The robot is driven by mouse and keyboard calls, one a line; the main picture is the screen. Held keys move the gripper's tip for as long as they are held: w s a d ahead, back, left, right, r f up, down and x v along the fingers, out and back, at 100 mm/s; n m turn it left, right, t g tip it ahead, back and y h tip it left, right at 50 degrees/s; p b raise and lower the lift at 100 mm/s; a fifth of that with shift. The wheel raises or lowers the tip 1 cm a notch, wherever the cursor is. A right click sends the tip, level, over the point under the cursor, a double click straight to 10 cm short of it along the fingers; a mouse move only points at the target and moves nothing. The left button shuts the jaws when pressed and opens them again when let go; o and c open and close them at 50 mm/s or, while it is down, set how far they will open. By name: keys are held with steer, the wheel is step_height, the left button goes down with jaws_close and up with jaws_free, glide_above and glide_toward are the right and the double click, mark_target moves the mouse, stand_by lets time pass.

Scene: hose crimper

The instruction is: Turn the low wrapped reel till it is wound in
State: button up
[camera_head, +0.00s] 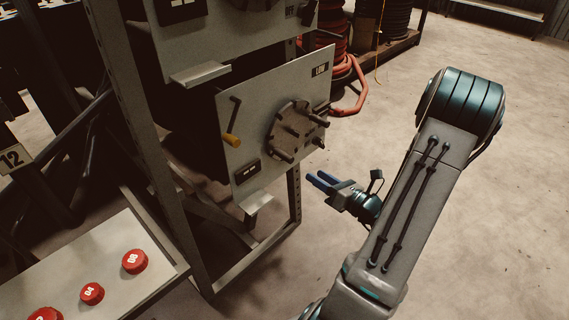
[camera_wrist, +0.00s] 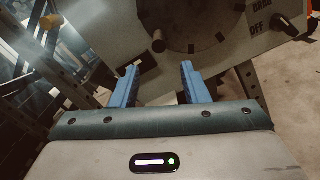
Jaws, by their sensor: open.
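The low reel's panel (camera_head: 258,97) is a pale upright plate on a metal frame, with a dark label at its top right. On it is a round grey disc (camera_head: 297,131) with several dark pegs around its face. A crank with a yellow knob (camera_head: 231,140) is left of the disc. My gripper (camera_head: 318,181) is open and empty, below and in front of the disc, apart from it. The wrist view shows the disc (camera_wrist: 192,22) beyond the blue fingers (camera_wrist: 158,76), with one peg (camera_wrist: 158,42) between and above them. No wrapping can be made out.
An orange-red hose (camera_head: 352,105) hangs at the panel's right edge. A drag knob (camera_wrist: 287,25) marked OFF is at upper right in the wrist view. A similar panel (camera_head: 225,35) is above. A bench (camera_head: 75,275) with red caps (camera_head: 135,261) is at lower left. The right floor is clear.

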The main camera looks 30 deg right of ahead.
mark_target(292, 161)
steer(key=b+x, duration=0.3)
steer(key=x, duration=1)
steer(key=shift+w+a, duration=0.1)
steer(key=shift+w, duration=0.15)
jaws_close()
